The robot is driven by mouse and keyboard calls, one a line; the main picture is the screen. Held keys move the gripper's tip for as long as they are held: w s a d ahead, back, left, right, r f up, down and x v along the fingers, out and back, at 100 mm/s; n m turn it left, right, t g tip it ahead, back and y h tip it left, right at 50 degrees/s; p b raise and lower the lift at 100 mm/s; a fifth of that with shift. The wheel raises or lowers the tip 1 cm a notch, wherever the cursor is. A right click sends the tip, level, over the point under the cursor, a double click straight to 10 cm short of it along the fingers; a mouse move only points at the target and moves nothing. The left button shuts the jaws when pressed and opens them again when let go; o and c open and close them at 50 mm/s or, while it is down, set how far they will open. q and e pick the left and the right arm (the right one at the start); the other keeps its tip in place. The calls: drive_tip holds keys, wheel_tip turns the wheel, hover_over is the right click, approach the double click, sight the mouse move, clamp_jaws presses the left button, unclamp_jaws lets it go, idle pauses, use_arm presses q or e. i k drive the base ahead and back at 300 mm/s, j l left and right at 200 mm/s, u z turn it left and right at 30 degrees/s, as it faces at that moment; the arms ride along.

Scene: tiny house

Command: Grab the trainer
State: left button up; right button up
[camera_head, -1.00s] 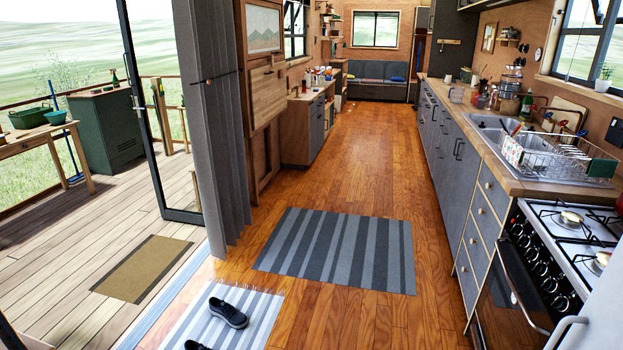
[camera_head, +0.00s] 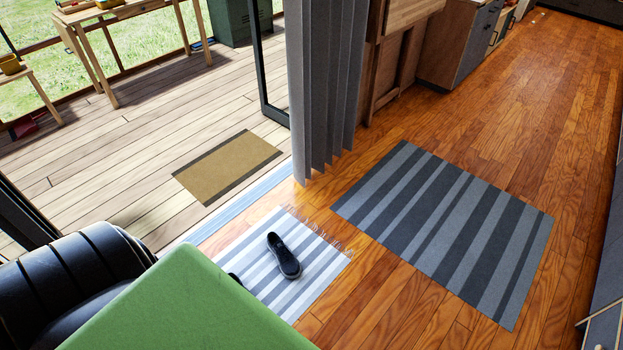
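A black trainer (camera_head: 284,256) with a pale sole edge lies on the striped white-and-grey mat (camera_head: 262,222) just inside the open doorway. A small dark piece of a second shoe (camera_head: 236,279) shows to its left, and most of it is hidden behind a green surface in the foreground. Neither of my grippers is in view.
A green flat surface (camera_head: 185,305) and a black ridged shape (camera_head: 75,275) fill the lower left; I cannot tell what they are. A grey striped rug (camera_head: 445,230) lies right of the mat. A brown doormat (camera_head: 227,167) lies on the deck.

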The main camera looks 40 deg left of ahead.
sight(289, 266)
drive_tip(key=i+u, duration=0.25)
drive_tip(key=i, duration=0.15)
drive_tip(key=i+l+u, duration=0.2)
drive_tip(key=i, duration=0.25)
drive_tip(key=i+l+u, duration=0.25)
drive_tip(key=i, duration=0.15)
